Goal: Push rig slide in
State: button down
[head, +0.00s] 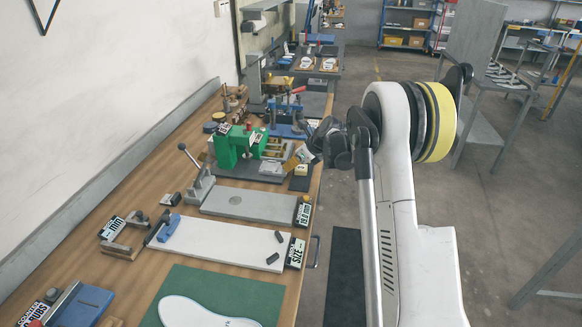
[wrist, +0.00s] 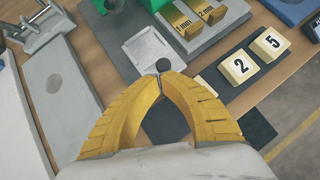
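The green rig (head: 238,146) stands on a grey base on the bench in the head view. Its light grey slide plate (head: 272,168) sticks out toward the bench's front edge. In the wrist view the slide plate (wrist: 153,50) has a round black knob (wrist: 163,65) at its near end. My gripper (wrist: 160,77) has its yellow fingertips together, right at the knob; I cannot tell whether they touch it. Nothing shows held between the fingers. In the head view my gripper (head: 306,156) is beside the rig's front side and small.
Yellow-topped blocks marked 1 mm and 2 mm (wrist: 190,20) sit beside the slide. Blocks marked 2 (wrist: 237,67) and 5 (wrist: 269,43) stand on a dark strip. A grey plate with a lever (head: 250,205) and a white board (head: 220,243) lie nearer on the bench.

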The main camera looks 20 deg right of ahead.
aim_at(261, 167)
jog(key=w+a, duration=0.1)
jog(key=a, duration=0.1)
jog(key=w+a, duration=0.3)
jog(key=a, duration=0.2)
jog(key=shift+w+a, duration=0.1)
jog(key=shift+w, duration=0.3)
